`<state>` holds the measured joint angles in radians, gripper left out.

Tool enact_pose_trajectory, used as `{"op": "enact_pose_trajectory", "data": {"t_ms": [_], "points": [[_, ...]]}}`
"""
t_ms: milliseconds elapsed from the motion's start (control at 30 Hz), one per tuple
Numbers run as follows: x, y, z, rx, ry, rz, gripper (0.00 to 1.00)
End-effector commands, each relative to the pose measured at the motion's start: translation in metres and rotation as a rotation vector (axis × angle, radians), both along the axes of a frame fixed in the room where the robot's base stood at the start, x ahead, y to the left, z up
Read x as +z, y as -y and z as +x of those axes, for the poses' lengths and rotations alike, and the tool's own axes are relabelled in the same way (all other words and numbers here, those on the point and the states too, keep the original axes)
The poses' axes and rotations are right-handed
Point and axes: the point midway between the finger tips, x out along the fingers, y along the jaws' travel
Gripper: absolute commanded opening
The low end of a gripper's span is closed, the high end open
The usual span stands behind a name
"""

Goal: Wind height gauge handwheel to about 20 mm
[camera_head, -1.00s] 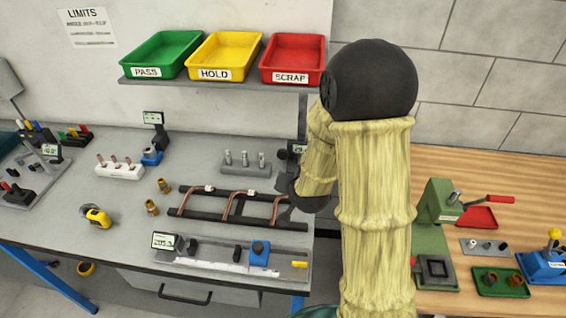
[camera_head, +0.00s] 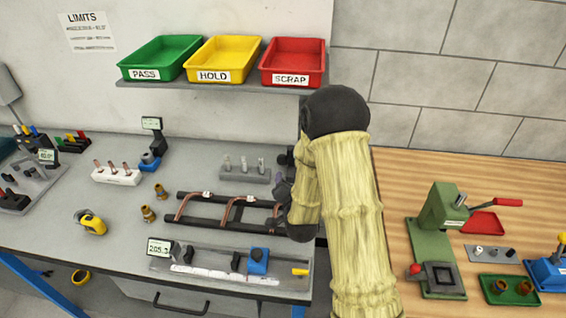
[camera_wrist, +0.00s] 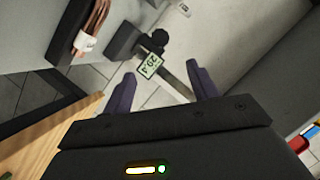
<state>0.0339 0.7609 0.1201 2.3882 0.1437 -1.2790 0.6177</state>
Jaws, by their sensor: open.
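The height gauge shows in the wrist view, with a grey column or beam, a small tilted display (camera_wrist: 149,66) that seems to read about 20.4, and a dark round knob (camera_wrist: 158,37) that looks like its handwheel. My gripper (camera_wrist: 163,88) is open, its two purple-grey fingers spread and nothing between them. The knob is beyond the fingertips and apart from them. In the head view my arm hides most of the gauge and the fingers.
A black rack with copper tubes (camera_head: 229,210) lies left of my arm. A grey block with metal pins (camera_head: 246,175) stands behind it. A measuring bench with a display (camera_head: 159,248) is in front. Green, yellow and red trays (camera_head: 291,62) sit on the shelf above.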

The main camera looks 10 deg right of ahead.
Motion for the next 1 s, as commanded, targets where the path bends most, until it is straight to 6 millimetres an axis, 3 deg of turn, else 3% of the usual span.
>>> {"op": "enact_pose_trajectory", "data": {"t_ms": [1000], "points": [[-0.041, 0.006, 0.135, 0.004, 0.001, -0.002, 0.59]]}}
